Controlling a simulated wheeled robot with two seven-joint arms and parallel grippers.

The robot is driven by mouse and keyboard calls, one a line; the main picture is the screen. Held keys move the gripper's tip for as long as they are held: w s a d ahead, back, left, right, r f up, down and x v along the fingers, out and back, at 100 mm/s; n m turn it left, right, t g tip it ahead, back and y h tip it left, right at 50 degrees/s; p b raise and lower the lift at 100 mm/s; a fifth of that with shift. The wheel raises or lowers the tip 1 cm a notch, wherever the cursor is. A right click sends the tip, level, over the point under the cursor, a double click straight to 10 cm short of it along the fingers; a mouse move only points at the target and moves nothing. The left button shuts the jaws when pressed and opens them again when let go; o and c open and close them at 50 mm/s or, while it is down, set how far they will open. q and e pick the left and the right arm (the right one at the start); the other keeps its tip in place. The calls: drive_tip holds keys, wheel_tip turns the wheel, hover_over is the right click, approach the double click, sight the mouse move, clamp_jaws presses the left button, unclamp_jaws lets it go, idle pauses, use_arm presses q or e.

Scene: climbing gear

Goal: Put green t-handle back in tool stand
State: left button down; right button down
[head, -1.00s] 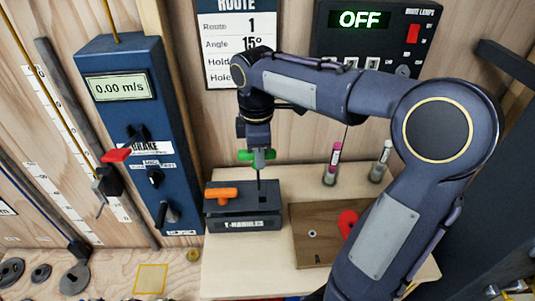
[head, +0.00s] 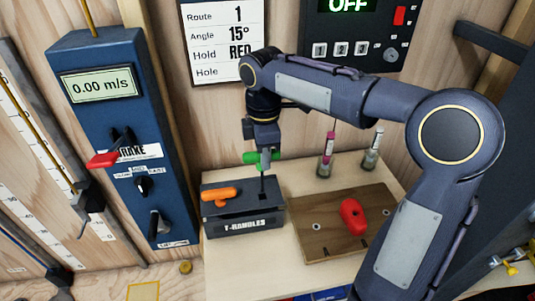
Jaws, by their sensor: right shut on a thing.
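The green t-handle (head: 249,158) is in my right gripper (head: 264,158), which is shut on its crossbar. Its thin dark shaft points down, and its lower end is at the square opening in the top of the dark tool stand (head: 243,223), labelled T-HANDLES. I cannot tell whether the tip is inside the opening or just above it. An orange t-handle (head: 218,194) sits in the left part of the stand. My left gripper is not in view.
Right of the stand lies a brown wooden board (head: 322,238) with a red hold (head: 352,216). Two small tubes, one with a pink top (head: 327,156), stand behind it. A blue brake unit (head: 125,130) rises at the left. The pale table (head: 240,272) is clear in front of the stand.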

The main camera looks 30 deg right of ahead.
drive_tip(key=shift+f+b, duration=4.5)
drive_tip(key=shift+f, duration=0.85)
drive_tip(key=c, duration=1.2)
unclamp_jaws()
drive_tip(key=shift+o, duration=0.2)
wheel_tip(320, 180, up, 8)
drive_tip(key=shift+f+p, duration=0.2)
drive_tip(key=shift+p, duration=0.4)
drive_tip(key=shift+r, duration=0.15)
